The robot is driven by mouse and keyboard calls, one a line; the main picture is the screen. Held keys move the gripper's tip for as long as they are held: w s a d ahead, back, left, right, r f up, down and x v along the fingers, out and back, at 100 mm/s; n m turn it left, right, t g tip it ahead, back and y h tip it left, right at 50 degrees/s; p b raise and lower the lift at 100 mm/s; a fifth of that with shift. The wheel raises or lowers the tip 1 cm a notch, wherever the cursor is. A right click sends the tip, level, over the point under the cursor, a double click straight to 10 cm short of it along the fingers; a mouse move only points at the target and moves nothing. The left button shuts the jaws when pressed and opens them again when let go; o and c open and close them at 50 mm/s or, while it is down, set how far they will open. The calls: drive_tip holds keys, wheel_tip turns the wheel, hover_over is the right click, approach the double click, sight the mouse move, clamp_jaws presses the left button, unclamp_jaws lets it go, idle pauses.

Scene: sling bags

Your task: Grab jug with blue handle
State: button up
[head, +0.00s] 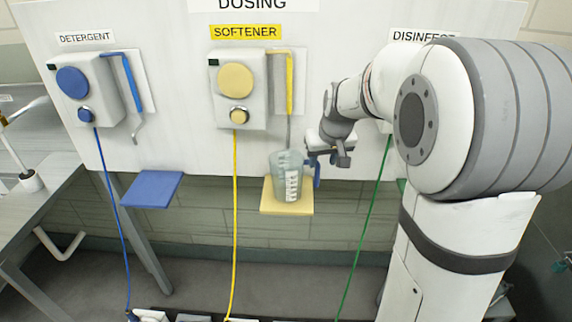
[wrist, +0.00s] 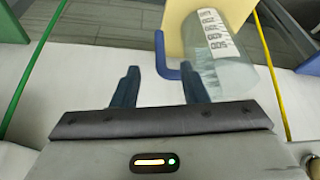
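The clear jug (head: 287,180) with white printed measuring marks stands upright on the yellow shelf (head: 268,207) under the softener dispenser. Its blue handle (head: 315,174) points right, toward my gripper (head: 324,158). In the wrist view the jug (wrist: 222,60) is at the upper right, and its blue handle (wrist: 160,56) shows at the top. My gripper (wrist: 160,76) is open, with its two dark fingers apart. The handle's lower corner shows between the fingertips, close to the right one. I cannot tell whether they touch.
A blue shelf (head: 152,190) sits to the left under the detergent dispenser (head: 86,92). The softener dispenser (head: 240,103) and its yellow lever (head: 289,84) are above the jug. Yellow (head: 235,190) and green (head: 368,225) tubes hang on either side of the jug.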

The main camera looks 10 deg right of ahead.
sight(318, 171)
drive_tip(key=shift+w+f, duration=0.25)
drive_tip(key=shift+w, duration=0.1)
drive_tip(key=p+x, duration=0.1)
drive_tip(key=x, duration=0.6)
drive_tip(key=shift+f, duration=0.2)
clamp_jaws()
